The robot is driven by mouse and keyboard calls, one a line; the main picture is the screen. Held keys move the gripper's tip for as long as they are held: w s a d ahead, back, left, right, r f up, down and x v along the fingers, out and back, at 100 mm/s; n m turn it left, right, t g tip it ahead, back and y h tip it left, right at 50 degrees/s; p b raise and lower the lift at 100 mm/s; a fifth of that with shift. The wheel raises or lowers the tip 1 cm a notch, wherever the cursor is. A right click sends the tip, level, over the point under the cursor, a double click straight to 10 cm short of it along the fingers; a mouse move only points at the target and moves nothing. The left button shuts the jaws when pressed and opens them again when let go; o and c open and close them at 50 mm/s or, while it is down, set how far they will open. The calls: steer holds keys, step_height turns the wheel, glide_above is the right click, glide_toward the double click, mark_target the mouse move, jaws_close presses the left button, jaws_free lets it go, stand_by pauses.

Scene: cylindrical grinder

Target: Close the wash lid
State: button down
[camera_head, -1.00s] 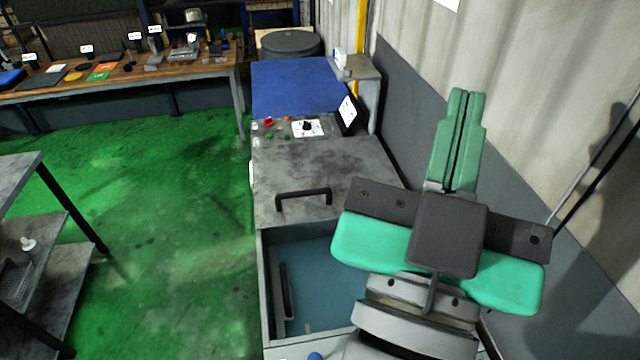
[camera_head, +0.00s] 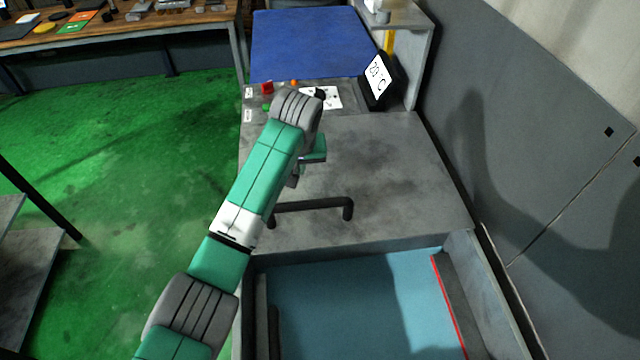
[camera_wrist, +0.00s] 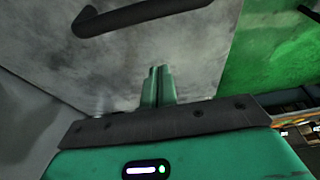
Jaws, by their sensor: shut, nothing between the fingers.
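The wash lid (camera_head: 390,175) is a flat, stained grey metal panel with a black bar handle (camera_head: 312,204) near its front edge. It lies behind the wash basin (camera_head: 350,300), whose front part is open and shows a blue interior. In the wrist view, the lid (camera_wrist: 200,50) fills the upper middle, with its handle (camera_wrist: 145,14) at the top. My gripper (camera_wrist: 158,70) is shut and empty, its green fingers together over the lid, apart from the handle.
A control panel with a red button (camera_head: 267,87) and a display (camera_head: 378,77) stands behind the lid. A blue surface (camera_head: 310,45) lies beyond. A grey wall (camera_head: 540,130) bounds the right. A workbench (camera_head: 130,28) stands at back left. Green floor (camera_head: 130,150) is open on the left.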

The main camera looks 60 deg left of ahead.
steer(key=x, duration=0.3)
steer(key=b+x, duration=0.1)
steer(key=x, duration=0.2)
steer(key=b+x, duration=0.1)
steer(key=x, duration=0.2)
steer(key=shift+s+d+f, duration=0.1)
steer(key=shift+d+f, duration=0.1)
steer(key=shift+f, duration=0.2)
steer(key=shift+s+d+r+p, duration=0.15)
steer(key=shift+s+d, duration=0.25)
steer(key=shift+d, duration=0.4)
steer(key=shift+s+d+r+p, duration=0.2)
steer(key=shift+s+d, duration=0.2)
steer(key=shift+d, duration=0.45)
steer(key=shift+s+r, duration=0.1)
